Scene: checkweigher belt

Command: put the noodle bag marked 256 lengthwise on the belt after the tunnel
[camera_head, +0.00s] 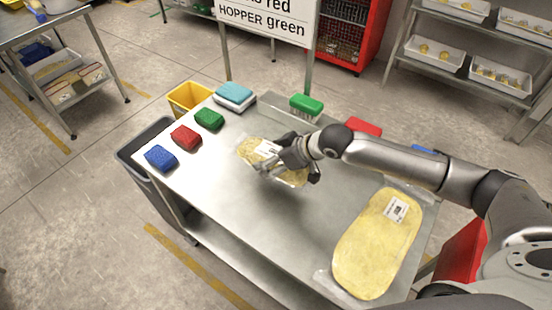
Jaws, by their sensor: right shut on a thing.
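My right gripper (281,168) reaches in from the right over the steel table and is shut on a clear bag of yellow noodles (252,153) with a white label. The gripper hides part of the bag, and I cannot tell whether it rests on the table or is slightly raised. A larger-looking noodle bag (370,250) with a white label lies flat at the table's near right. No number on either label can be read. My left gripper is not in view. I see no belt or tunnel.
The steel table (225,195) has bare room at its middle and left. Blue (161,158), red (186,137) and green (209,118) blocks line its left edge. A green brush (306,105) and a blue-white stack (234,95) stand at the back. A grey bin (140,150) adjoins the left.

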